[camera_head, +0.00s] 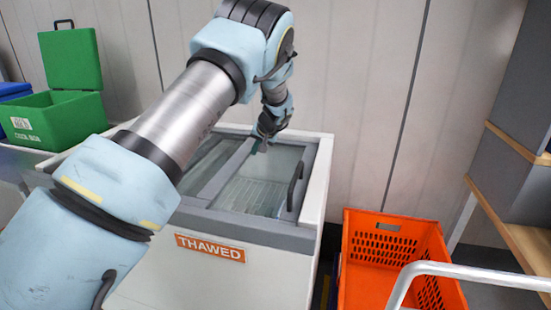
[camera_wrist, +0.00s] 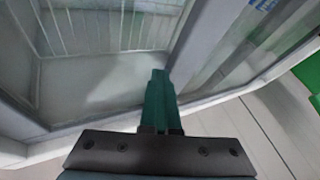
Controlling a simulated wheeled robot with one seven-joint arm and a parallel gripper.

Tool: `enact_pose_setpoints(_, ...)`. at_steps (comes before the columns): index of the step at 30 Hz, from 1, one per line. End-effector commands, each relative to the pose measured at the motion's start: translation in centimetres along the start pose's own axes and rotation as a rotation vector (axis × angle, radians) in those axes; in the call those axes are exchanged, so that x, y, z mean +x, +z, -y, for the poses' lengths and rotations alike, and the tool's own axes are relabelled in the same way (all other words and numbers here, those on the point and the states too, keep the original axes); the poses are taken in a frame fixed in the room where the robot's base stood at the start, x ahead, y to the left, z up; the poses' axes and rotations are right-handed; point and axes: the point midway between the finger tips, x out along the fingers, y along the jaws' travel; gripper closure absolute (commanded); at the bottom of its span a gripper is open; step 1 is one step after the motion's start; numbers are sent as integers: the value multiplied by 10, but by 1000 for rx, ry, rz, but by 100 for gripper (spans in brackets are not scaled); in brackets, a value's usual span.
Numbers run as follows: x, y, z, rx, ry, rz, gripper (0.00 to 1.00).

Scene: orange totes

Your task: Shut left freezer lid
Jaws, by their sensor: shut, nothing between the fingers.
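The white chest freezer (camera_head: 300,240) has a grey rim and an orange THAWED label. Its left glass lid (camera_head: 208,158) is partly hidden behind my arm. A grey frame bar runs between the left and right sections, and wire basket lines show in the right section (camera_head: 262,185). I cannot tell how far the left lid is open. My gripper (camera_head: 260,146) is shut and empty, low over the freezer's far side near the bar. In the wrist view its green fingers (camera_wrist: 160,95) are together beside the grey frame bar (camera_wrist: 205,45); contact is unclear.
A black handle (camera_head: 295,186) stands at the freezer's right side. An orange crate (camera_head: 352,285) is on the floor to the right, behind a white rail (camera_head: 470,268). A green box (camera_head: 55,122) with a raised lid stands at left. The wall is close behind the freezer.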

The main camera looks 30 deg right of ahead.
Motion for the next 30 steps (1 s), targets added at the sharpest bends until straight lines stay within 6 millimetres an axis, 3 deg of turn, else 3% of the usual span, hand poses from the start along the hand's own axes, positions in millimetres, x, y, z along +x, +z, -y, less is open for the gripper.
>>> enact_pose_setpoints(1, 14, 2, 19, -8, -6, 3, 100)
enact_pose_setpoints(6, 39, 2, 70, -7, -6, 3, 100)
enact_pose_setpoints(15, 74, 1, 139, -3, -5, 3, 100)
enact_pose_setpoints(21, 86, 1, 163, -2, -3, 2, 100)
enact_pose_setpoints(30, 91, 0, 173, 0, -5, 1, 100)
